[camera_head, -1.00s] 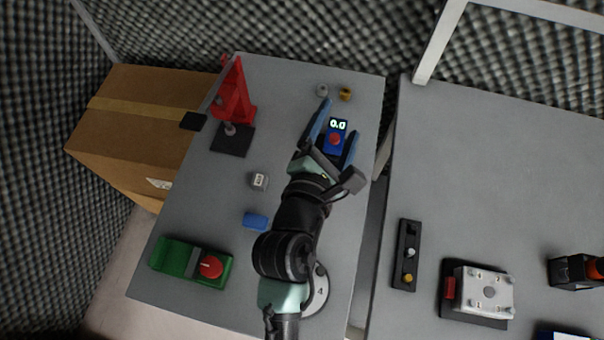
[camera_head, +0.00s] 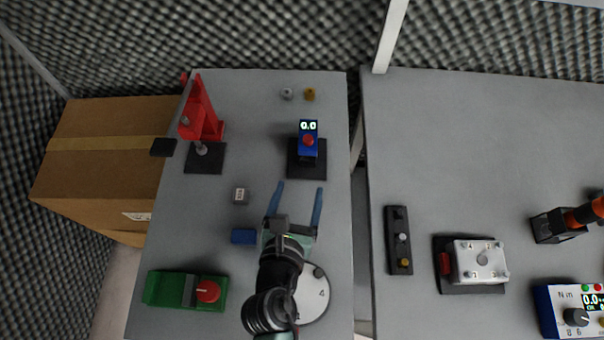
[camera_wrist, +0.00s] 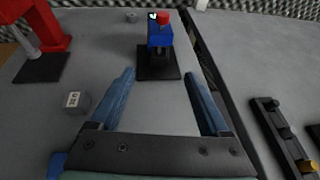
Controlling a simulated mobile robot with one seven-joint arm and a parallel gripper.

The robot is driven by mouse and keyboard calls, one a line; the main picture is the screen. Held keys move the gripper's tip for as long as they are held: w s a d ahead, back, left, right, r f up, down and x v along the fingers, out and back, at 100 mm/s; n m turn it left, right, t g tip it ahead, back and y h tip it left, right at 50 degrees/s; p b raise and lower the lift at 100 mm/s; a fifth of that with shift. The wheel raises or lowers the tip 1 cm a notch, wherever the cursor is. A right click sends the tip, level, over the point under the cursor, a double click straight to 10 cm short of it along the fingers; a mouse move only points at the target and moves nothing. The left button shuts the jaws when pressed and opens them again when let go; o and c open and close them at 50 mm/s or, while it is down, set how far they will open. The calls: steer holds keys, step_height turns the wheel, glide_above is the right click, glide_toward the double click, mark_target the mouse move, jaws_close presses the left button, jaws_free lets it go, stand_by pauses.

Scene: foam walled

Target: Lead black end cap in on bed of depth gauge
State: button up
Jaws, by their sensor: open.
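The depth gauge (camera_head: 308,138) is a small blue unit with a lit 0.0 readout and a red button, standing on a black base plate (camera_head: 307,171) at the far right of the left table. It also shows in the wrist view (camera_wrist: 160,38), straight ahead of the fingers. A dark shape sits below the red button; I cannot tell whether it is the black end cap or part of the gauge. My gripper (camera_head: 299,188) is open and empty, its blue fingers pointing at the gauge from the near side, apart from the base plate; the fingers also show in the wrist view (camera_wrist: 161,74).
A red press (camera_head: 200,112) on a black plate stands left. A grey labelled block (camera_head: 240,195), a blue block (camera_head: 243,236) and a green fixture (camera_head: 185,290) lie nearer. Two small round parts (camera_head: 298,94) lie behind the gauge. The right table (camera_head: 480,160) stands across a gap.

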mark_target(308, 157)
steer(key=x, duration=1.2)
steer(key=shift+w+r+b, duration=0.1)
steer(key=shift+r+b, duration=0.05)
steer(key=shift+b, duration=0.2)
jaws_close()
jaws_free()
steer(key=v, duration=1.3)
steer(key=shift+p, duration=0.35)
